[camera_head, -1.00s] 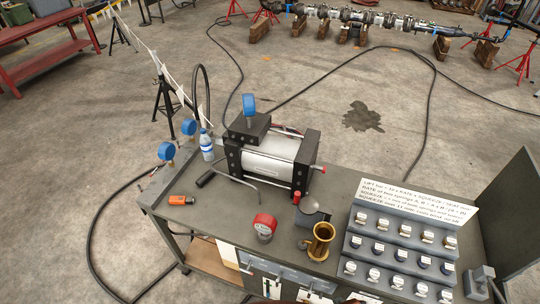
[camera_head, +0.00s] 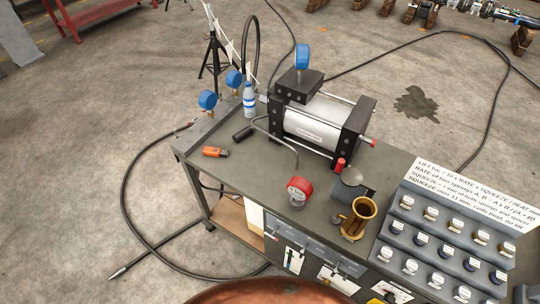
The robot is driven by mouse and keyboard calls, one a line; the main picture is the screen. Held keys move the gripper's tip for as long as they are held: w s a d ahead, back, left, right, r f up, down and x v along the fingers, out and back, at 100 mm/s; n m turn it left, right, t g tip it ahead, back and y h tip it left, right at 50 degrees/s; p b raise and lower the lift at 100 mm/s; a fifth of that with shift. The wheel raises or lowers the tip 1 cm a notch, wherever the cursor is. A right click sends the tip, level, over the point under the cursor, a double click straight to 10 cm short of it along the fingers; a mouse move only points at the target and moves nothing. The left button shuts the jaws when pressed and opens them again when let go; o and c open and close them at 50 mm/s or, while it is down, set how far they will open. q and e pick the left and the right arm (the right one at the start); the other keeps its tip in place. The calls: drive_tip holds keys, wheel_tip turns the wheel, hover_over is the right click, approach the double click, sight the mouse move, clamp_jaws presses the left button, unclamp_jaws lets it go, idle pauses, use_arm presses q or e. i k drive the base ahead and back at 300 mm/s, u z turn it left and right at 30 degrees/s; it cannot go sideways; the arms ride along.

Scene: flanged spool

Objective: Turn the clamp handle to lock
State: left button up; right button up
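A black machine with a pale metal cylinder (camera_head: 312,126) stands on the grey workbench (camera_head: 240,176), with a blue-faced gauge (camera_head: 302,57) on top. At its left side is a bent grey rod (camera_head: 285,147) near a black grip (camera_head: 242,133); this looks like the clamp handle, but I cannot tell for sure or read whether it is locked. A small red knob (camera_head: 373,142) sticks out at the machine's right end. Neither of my grippers is in view.
A stepped rack (camera_head: 437,242) holds several small jars at right. A rounded copper-coloured surface (camera_head: 280,291) shows at the bottom edge.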

sight(271, 235)
drive_tip(key=z, duration=3.7)
drive_tip(key=k, duration=2.35)
drive_tip(key=u, duration=1.9)
